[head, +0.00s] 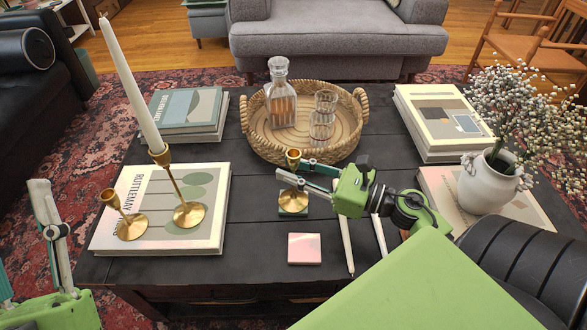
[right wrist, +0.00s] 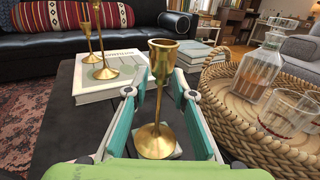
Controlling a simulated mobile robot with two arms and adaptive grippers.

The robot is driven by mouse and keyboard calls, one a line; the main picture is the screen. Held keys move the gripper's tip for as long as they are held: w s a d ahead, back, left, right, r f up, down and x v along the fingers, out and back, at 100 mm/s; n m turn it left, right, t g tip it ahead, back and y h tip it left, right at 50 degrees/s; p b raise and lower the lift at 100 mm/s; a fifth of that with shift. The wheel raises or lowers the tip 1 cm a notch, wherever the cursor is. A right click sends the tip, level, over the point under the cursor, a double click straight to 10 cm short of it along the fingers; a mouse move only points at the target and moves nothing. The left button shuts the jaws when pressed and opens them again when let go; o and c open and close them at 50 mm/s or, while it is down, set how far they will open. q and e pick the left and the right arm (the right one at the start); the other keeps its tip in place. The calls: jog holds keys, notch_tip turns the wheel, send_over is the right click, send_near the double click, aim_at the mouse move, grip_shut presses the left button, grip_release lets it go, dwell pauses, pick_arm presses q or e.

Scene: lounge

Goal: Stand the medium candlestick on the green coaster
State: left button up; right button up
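The medium candlestick (head: 292,157), gold-coloured, stands upright on the green coaster (head: 293,213) in the middle of the dark table. Its base covers most of the coaster. My right gripper (head: 306,175) reaches in from the right with its fingers around the candlestick. In the right wrist view the candlestick (right wrist: 157,107) stands between the two spread fingers, with gaps visible on both sides of the stem. My left gripper (head: 48,208) is at the left edge, away from the candlesticks, and whether its fingers are apart is unclear.
A tall candlestick (head: 188,213) with a white candle and a small candlestick (head: 132,228) stand on a book at left. A basket tray (head: 260,147) with glassware is behind. A pink coaster (head: 304,248) and loose white candles (head: 346,232) lie in front. A flower vase (head: 489,186) stands right.

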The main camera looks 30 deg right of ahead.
pick_arm(q)
jog(key=w+f+g+y+p, duration=0.1)
jog(key=w+f+g, duration=0.2)
jog(key=f, duration=0.2)
jog(key=shift+w+d+f+g, duration=0.15)
jog(key=shift+w+g, duration=0.05)
jog(key=shift+g, duration=0.1)
pick_arm(e)
jog(key=v, duration=1.2)
